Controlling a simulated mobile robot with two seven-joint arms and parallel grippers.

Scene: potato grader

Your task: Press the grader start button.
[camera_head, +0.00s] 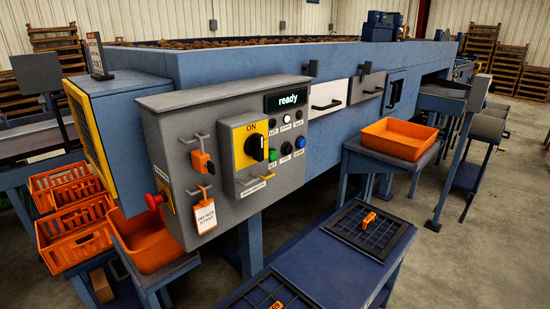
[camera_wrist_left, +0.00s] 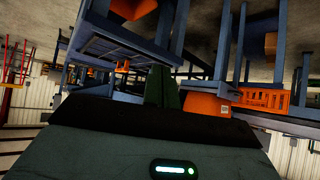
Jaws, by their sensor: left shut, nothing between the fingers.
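The grader's grey control panel (camera_head: 215,175) faces me in the head view, with a small display (camera_head: 286,99) lit with "ready". Two rows of small round buttons sit below it, including a white button (camera_head: 286,118), a green button (camera_head: 273,157) and a blue button (camera_head: 301,142). Their labels are too small to read surely. My left gripper (camera_wrist_left: 163,88) shows only in the left wrist view, its fingers together and empty, away from the panel. My right gripper is in neither view.
A black rotary switch (camera_head: 256,147) on a yellow plate is marked ON. A red mushroom knob (camera_head: 155,200) juts from the panel's left side, and a hanging tag (camera_head: 204,217) is below. A blue table (camera_head: 345,262) with dark grids stands in front; an orange tray (camera_head: 398,139) is right.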

